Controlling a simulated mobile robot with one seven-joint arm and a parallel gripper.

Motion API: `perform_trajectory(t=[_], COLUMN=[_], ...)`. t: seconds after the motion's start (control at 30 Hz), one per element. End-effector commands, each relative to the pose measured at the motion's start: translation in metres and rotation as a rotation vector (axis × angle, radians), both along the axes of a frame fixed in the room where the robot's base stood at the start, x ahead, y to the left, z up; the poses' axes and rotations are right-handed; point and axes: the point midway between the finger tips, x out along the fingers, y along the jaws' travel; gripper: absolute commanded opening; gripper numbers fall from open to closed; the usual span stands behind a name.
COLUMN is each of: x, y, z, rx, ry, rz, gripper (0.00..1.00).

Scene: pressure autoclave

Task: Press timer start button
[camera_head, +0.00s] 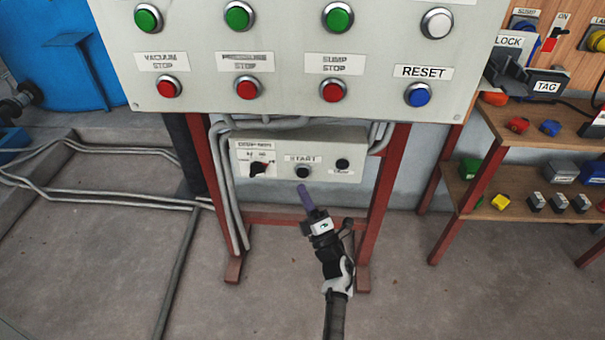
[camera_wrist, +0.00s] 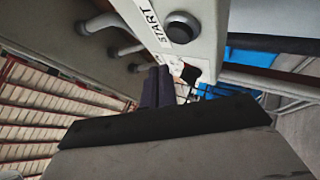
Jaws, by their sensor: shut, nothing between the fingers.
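The timer box (camera_head: 325,165) is a light grey box hung below the large control panel. Its black round button (camera_head: 303,171) sits under a label reading START. In the wrist view the START button (camera_wrist: 182,27) is large at the upper middle, on the box face (camera_wrist: 207,45). My gripper (camera_head: 303,190) is shut and empty, its purple-grey fingers pointing up at the box just below the START button. In the wrist view my fingertips (camera_wrist: 158,72) are beneath the START label. I cannot tell whether they touch the box; they are not on the button.
A rotary knob (camera_head: 259,170) is left of START and another black button (camera_head: 342,164) is right. The large panel (camera_head: 300,60) with coloured buttons overhangs above. Red legs (camera_head: 383,190) and grey conduits (camera_head: 232,190) flank the box. Open floor (camera_head: 290,290) lies below.

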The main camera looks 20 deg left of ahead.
Motion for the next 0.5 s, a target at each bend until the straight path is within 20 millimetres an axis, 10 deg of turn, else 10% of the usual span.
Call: perform_trajectory(t=[0.5], x=[0.024], y=[0.007], z=[0.000], rx=[0.000], ry=[0.000], rz=[0.000], gripper=[0.00])
